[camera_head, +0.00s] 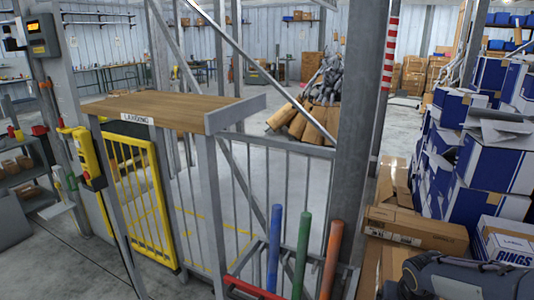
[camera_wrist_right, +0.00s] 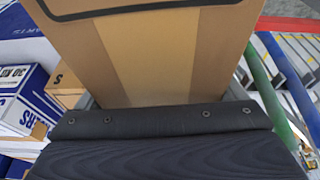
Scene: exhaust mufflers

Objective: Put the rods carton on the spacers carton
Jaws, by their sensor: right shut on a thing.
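My right gripper (camera_wrist_right: 162,98) is shut on a brown cardboard carton (camera_wrist_right: 180,55) with a lighter tape strip and a dark printed line. The carton fills the upper middle of the right wrist view; no name shows on it, so I cannot tell whether it is the rods carton. In that view a blue and white carton (camera_wrist_right: 22,108) at the left has partly cut-off lettering that seems to end in "ERS". I cannot confirm that it is the spacers carton. My left gripper is in neither view.
Blue and white cartons (camera_head: 490,150) are stacked at the right, with one marked RINGS (camera_head: 508,250) below. A long brown carton (camera_head: 415,228) lies beside them. A grey post (camera_head: 352,120), railing and blue, green and orange upright tubes (camera_head: 302,250) stand to the left.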

